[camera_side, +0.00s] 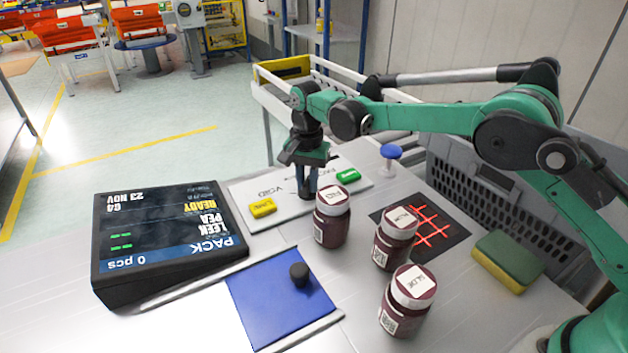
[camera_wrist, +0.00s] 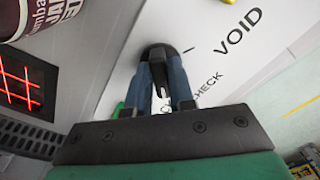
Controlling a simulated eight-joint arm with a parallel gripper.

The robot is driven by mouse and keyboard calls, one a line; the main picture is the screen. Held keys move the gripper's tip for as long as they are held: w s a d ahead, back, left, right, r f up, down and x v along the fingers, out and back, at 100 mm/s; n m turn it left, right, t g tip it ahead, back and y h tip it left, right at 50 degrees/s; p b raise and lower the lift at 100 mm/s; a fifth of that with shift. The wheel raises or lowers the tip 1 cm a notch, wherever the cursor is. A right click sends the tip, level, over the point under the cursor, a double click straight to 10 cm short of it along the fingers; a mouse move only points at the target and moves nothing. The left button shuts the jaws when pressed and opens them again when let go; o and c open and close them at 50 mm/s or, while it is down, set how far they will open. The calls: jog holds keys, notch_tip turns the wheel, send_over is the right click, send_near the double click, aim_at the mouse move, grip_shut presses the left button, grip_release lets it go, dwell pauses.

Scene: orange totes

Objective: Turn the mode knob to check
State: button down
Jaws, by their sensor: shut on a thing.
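The mode knob (camera_wrist: 160,52) is dark and round, on a white panel (camera_side: 243,213). In the wrist view my gripper (camera_wrist: 164,84) is shut on the knob, one finger on each side of it. A small pale mark shows between the fingers. The word VOID is printed to the knob's right and CHECK lower, beside the right finger. Which label the knob points at I cannot tell. In the side view my gripper (camera_side: 307,189) reaches straight down to the panel and hides the knob.
Three dark jars (camera_side: 332,218) (camera_side: 396,240) (camera_side: 407,300) stand close by on the right.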

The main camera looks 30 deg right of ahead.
jog(key=n, duration=0.4)
jog(key=shift+d+n, duration=0.15)
jog(key=shift+n, duration=2.35)
jog(key=shift+s, duration=0.1)
jog(key=c, duration=0.8)
grip_release()
jog(key=shift+o, duration=0.2)
jog(key=shift+r, duration=0.1)
jog(key=shift+r, duration=2.75)
